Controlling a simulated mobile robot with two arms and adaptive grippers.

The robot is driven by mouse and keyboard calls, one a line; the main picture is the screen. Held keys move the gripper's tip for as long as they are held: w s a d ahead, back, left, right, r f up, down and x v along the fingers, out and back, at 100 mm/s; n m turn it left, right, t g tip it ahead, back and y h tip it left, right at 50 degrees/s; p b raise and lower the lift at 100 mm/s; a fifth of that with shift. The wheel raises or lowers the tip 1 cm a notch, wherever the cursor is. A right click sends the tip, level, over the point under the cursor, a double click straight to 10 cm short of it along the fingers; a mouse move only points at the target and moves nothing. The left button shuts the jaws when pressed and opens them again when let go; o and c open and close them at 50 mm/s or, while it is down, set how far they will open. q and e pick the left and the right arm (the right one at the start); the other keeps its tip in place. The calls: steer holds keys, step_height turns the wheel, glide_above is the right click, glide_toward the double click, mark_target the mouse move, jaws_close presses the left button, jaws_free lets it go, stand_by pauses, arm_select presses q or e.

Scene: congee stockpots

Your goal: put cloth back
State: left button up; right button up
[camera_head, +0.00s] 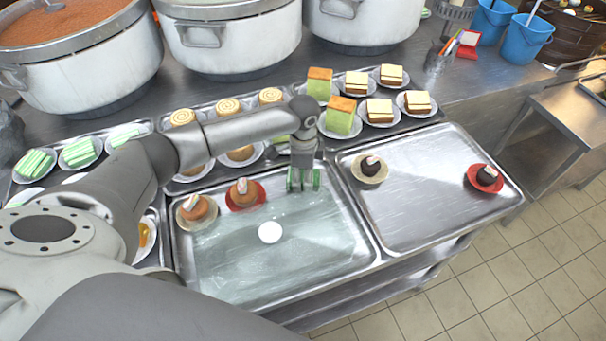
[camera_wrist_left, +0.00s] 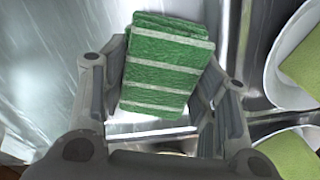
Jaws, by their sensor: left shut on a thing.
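A folded green cloth with pale stripes (camera_wrist_left: 166,68) is between the fingers of my left gripper (camera_wrist_left: 163,85) in the left wrist view. In the head view my left gripper (camera_head: 303,180) points down over the back right part of the left metal tray (camera_head: 300,285), shut on the cloth. Green edges of the cloth (camera_head: 316,179) show at the fingers. I cannot tell whether the cloth touches the tray. My right gripper is not in view.
Two small cakes (camera_head: 243,193) stand at the tray's back left, near a white round spot (camera_head: 270,232). The right tray (camera_head: 430,220) holds two dark desserts (camera_head: 371,166). Plated cakes (camera_head: 340,117) and large pots (camera_head: 230,40) stand behind. The left tray's front is clear.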

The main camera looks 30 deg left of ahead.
mark_target(303, 175)
arm_select(q)
steer(key=shift+f, duration=0.25)
steer(key=shift+f, duration=0.1)
steer(key=o, duration=0.9)
step_height(303, 175, up, 13)
steer(key=b, duration=0.1)
steer(key=shift+b, duration=0.35)
steer(key=shift+f, duration=0.1)
